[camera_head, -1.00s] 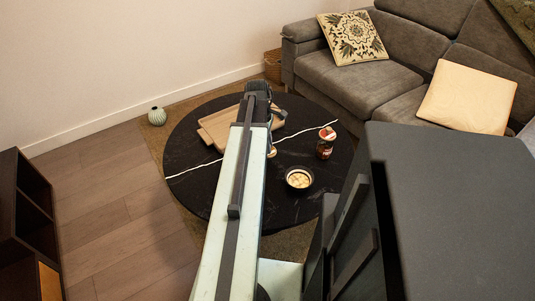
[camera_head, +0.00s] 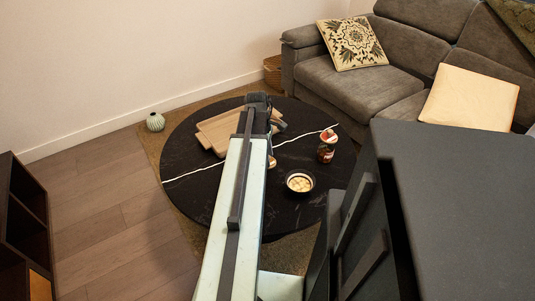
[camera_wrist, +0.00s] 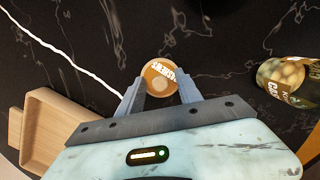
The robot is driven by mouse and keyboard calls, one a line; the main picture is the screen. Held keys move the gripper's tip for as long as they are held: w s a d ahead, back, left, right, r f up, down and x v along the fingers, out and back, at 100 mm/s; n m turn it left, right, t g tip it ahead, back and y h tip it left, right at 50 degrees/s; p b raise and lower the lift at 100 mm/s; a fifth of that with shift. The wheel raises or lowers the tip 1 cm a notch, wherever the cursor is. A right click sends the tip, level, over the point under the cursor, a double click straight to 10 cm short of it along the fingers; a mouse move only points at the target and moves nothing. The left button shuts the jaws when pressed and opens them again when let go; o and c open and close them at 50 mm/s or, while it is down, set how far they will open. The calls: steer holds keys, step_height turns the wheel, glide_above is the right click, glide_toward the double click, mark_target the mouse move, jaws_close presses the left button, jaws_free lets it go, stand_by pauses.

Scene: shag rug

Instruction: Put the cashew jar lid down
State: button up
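The cashew jar lid (camera_wrist: 160,78) is a round tan disc with "CASHEWS" lettering facing the wrist camera. It sits between the fingertips of my gripper (camera_wrist: 161,84), which appear to press on both its sides. In the head view the lid (camera_head: 271,162) shows as a small light spot beside the end of my arm, and the fingers are mostly hidden. The lid is over the round black table (camera_head: 205,195); I cannot tell whether it touches the top. A labelled jar (camera_wrist: 285,84) of pale nuts stands to the right in the wrist view.
A wooden tray (camera_head: 215,130) lies on the table, left of my gripper; it also shows in the wrist view (camera_wrist: 62,122). A red-labelled can or jar (camera_head: 327,147) and a dark bowl (camera_head: 300,190) with pale contents stand to the right. The table's left part is clear.

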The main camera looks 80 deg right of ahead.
step_height(320, 180, up, 13)
steer(key=w+p, duration=0.2)
steer(key=p, duration=1.1)
steer(key=w+a, duration=0.7)
steer(key=w, duration=0.5)
steer(key=w+a+t, duration=0.1)
steer(key=w+a, duration=0.5)
steer(key=w, duration=0.5)
steer(key=w+a, duration=0.7)
steer(key=w, duration=0.5)
steer(key=w+a, duration=0.9)
steer(key=a, duration=0.6)
steer(key=w+a, duration=0.2)
steer(key=a, duration=1)
steer(key=w+a+f, duration=0.1)
steer(key=w+a, duration=0.1)
steer(key=a, duration=1.1)
steer(key=shift+t, duration=0.4)
